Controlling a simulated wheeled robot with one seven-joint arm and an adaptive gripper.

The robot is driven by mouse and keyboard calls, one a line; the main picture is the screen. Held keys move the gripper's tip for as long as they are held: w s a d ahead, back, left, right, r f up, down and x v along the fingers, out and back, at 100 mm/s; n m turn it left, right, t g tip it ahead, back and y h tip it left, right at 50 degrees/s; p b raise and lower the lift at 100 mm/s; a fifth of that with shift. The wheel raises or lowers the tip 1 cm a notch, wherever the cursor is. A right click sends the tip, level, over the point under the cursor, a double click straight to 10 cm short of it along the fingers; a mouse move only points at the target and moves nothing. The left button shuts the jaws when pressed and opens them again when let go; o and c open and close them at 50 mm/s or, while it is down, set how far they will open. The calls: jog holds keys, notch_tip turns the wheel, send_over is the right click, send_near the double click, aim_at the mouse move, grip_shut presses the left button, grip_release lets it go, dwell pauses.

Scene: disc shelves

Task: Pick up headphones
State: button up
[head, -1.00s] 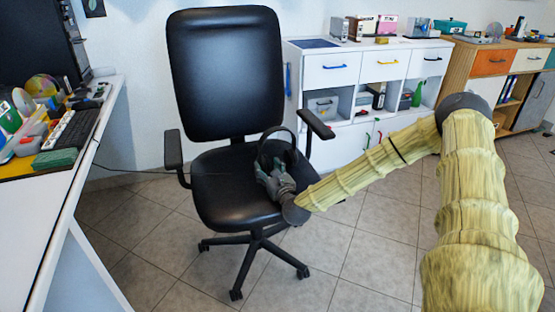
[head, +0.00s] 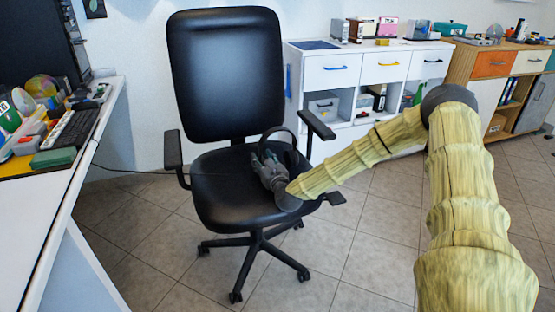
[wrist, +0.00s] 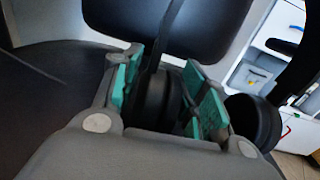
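The black headphones (head: 291,141) stand on the black seat of the office chair (head: 224,75), with the headband arching up. In the wrist view one round ear cup (wrist: 155,98) sits between the two green-padded fingers of my gripper (wrist: 170,92). The other ear cup (wrist: 254,122) lies outside the right finger. The fingers are apart, with a visible gap on the right side of the cup. In the head view my gripper (head: 262,161) is low over the seat, and it hides part of the headphones.
The chair's armrests (head: 317,125) rise on both sides of the seat. A white desk (head: 40,205) with a keyboard and other items stands at the left. A white cabinet (head: 345,68) stands behind on the right. The tiled floor is open around the chair.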

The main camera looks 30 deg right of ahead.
jog(key=c, duration=0.7)
